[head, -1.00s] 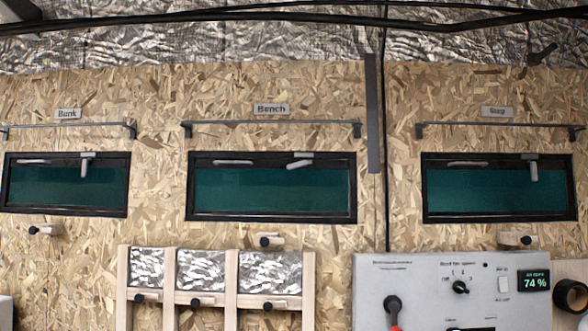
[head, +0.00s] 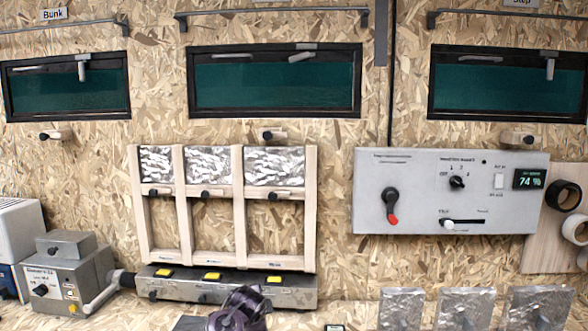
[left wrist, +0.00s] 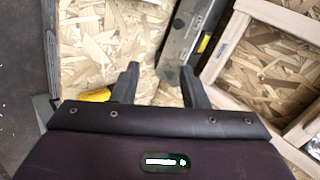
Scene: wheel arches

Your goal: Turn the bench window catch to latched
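The bench window (head: 274,82) is the middle one on the chipboard wall in the head view, black-framed with dark green glass. Its grey catch (head: 302,56) sits on the top frame right of centre; its lever slants down to the left, nearer level than upright. A second grey bar (head: 232,54) lies level on the same frame. My left gripper (left wrist: 159,68) is open and empty in the left wrist view, its two dark fingers apart. A dark purple part (head: 240,308), likely my left arm, shows low in the head view, well below the window. My right gripper is not in view.
The bunk window (head: 66,86) and step window (head: 508,84) flank it, their catch levers hanging straight down. A rail (head: 270,11) runs above the bench window; a peg (head: 273,135) and wooden rack (head: 311,210) are below. A control panel (head: 425,220) is at right.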

